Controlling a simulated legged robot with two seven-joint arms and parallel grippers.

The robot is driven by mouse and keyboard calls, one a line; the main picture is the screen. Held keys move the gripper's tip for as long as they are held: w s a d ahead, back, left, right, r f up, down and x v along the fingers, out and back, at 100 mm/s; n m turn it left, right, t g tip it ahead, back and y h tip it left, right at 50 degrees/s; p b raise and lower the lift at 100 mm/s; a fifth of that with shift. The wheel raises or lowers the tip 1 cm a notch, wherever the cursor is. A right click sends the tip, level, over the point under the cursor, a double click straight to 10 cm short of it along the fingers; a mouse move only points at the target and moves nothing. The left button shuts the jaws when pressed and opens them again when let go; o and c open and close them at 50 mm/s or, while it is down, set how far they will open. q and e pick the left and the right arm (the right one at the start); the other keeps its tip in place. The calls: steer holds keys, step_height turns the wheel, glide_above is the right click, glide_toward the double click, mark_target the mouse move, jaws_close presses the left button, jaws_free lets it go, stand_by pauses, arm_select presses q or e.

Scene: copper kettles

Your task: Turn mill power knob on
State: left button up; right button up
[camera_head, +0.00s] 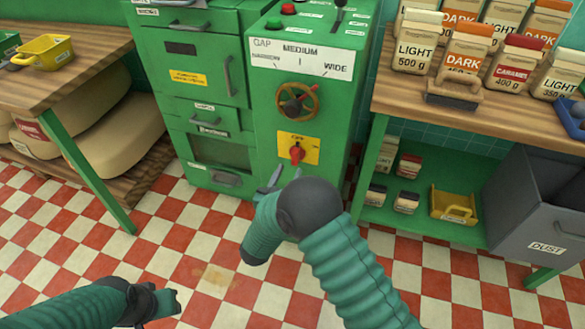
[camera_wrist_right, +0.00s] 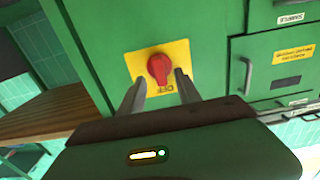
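The red power knob (camera_head: 297,153) sits on a yellow plate (camera_head: 312,149) low on the front of the green mill (camera_head: 270,190). It also shows in the right wrist view (camera_wrist_right: 158,69), where the picture is upside down and lettering that looks like OFF is partly visible on the plate. My right gripper (camera_head: 287,174) is open and empty just in front of and below the knob. In the right wrist view its two fingers (camera_wrist_right: 160,84) lie on either side of the knob, with gaps. My left gripper (camera_head: 168,301) is low at left, away from the mill; its opening is unclear.
A handwheel (camera_head: 297,99) sits above the knob, under a gap scale (camera_head: 301,60). A wooden bench (camera_head: 400,112) with coffee bags stands right, with a grey dust bin (camera_head: 530,200) below. Another table (camera_head: 90,45) stands left. The checkered floor in front is clear.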

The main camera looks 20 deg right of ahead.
mark_target(294, 161)
steer(key=b+x, duration=0.1)
steer(key=x, duration=0.4)
steer(key=shift+d, duration=0.15)
jaws_close()
